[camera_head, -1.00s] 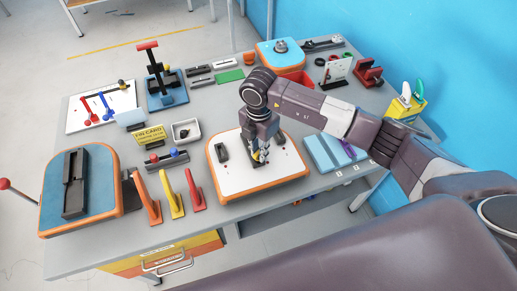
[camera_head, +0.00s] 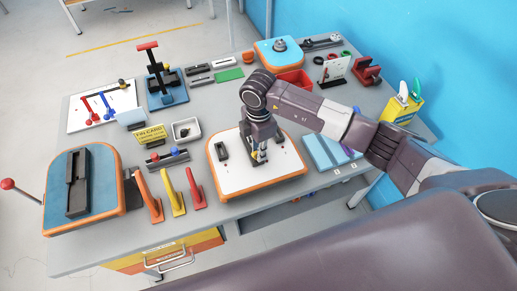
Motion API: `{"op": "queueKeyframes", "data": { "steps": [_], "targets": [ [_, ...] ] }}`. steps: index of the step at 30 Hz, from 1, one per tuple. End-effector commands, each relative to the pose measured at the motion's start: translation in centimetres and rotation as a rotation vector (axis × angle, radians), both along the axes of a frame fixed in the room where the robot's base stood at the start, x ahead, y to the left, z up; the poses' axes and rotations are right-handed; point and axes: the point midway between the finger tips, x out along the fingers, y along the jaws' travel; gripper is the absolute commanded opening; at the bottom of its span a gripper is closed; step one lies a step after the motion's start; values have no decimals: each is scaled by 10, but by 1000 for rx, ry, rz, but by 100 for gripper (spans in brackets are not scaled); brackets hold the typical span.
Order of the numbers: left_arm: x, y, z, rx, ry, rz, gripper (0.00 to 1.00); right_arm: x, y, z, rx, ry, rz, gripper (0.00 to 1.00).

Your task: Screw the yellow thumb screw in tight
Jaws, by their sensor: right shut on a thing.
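My right gripper (camera_head: 260,156) points straight down over the white board with an orange rim (camera_head: 228,182). Its fingers are closed around a small yellow piece (camera_head: 255,157), which looks like the yellow thumb screw, at the board's surface. The fingers hide most of it, so I cannot tell how deep it sits. A small black block (camera_head: 222,150) stands on the same board, left of the gripper. My left gripper is not in view.
Orange, yellow and red fins (camera_head: 172,192) stand at the table's front edge, left of the board. A blue board with a black rail (camera_head: 76,184) lies at far left. A light-blue block (camera_head: 325,152) lies right of the gripper. A yellow holder (camera_head: 402,108) stands at the right.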

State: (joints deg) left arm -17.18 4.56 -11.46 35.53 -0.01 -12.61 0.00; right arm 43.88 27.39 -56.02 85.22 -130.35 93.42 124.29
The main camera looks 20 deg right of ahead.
Motion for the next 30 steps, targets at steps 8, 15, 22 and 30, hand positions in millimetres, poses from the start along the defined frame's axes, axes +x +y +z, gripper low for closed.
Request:
{"op": "queueKeyframes", "data": {
  "steps": [8,15,22,30],
  "targets": [
    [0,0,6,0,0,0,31,4,0,6,3,-11,-59,0],
    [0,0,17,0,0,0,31,3,0,7,3,-10,-255,0],
    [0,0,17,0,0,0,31,3,0,5,2,-12,-301,0],
    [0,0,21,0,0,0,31,2,0,6,3,-10,-342,0]
  ]
}}
